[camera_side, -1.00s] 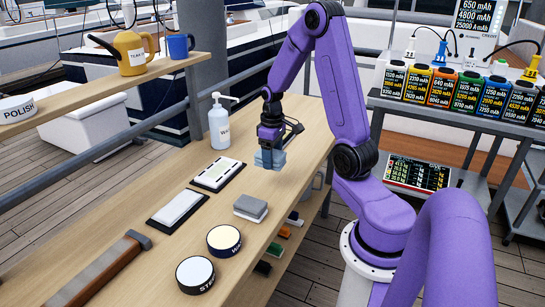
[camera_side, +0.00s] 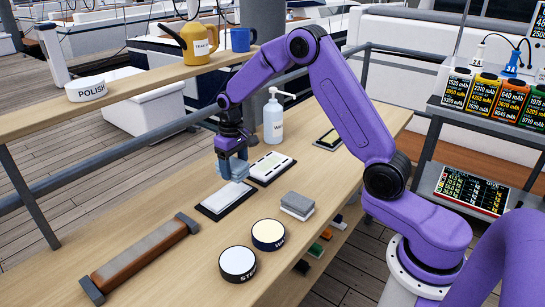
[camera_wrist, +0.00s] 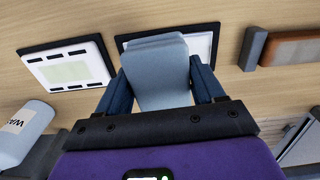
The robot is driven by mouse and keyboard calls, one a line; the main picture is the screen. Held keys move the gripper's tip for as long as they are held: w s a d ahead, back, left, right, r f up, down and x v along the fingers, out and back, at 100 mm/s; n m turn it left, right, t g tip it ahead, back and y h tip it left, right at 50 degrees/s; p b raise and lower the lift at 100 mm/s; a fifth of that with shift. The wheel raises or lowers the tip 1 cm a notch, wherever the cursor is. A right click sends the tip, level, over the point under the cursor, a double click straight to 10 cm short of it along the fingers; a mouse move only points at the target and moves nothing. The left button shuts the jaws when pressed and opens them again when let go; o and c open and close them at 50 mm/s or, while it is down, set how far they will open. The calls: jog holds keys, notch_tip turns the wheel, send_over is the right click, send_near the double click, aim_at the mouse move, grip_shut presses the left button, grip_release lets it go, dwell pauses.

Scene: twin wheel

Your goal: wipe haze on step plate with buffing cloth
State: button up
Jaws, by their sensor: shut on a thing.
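My gripper (camera_side: 232,156) is shut on a folded pale blue cloth (camera_side: 233,170), which also fills the middle of the wrist view (camera_wrist: 160,75). The cloth is over the far end of a white plate with a black border (camera_side: 228,199). In the wrist view the cloth covers much of this plate (camera_wrist: 204,46). I cannot tell whether cloth and plate touch, and no haze is clear on the part that shows. A second plate (camera_side: 271,168) lies just beyond, with dark marks and a faint greenish patch visible in the wrist view (camera_wrist: 68,72).
A pump bottle (camera_side: 273,122) stands behind the second plate. Stacked grey pads (camera_side: 298,204) and two round tins (camera_side: 238,263) (camera_side: 269,234) sit toward the front edge. A brown bar with dark ends (camera_side: 140,257) lies to the left. A raised shelf (camera_side: 140,95) runs along the back.

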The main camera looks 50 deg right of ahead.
send_near(211, 208)
jog(key=shift+f, duration=2.85)
jog(key=shift+d+f, duration=0.25)
jog(key=shift+c, duration=0.2)
jog(key=shift+d, duration=7.25)
jog(key=shift+a, duration=7.5)
jog(key=shift+a+r, duration=0.1)
jog(key=shift+a, duration=0.05)
notch_tip(211, 208, up, 8)
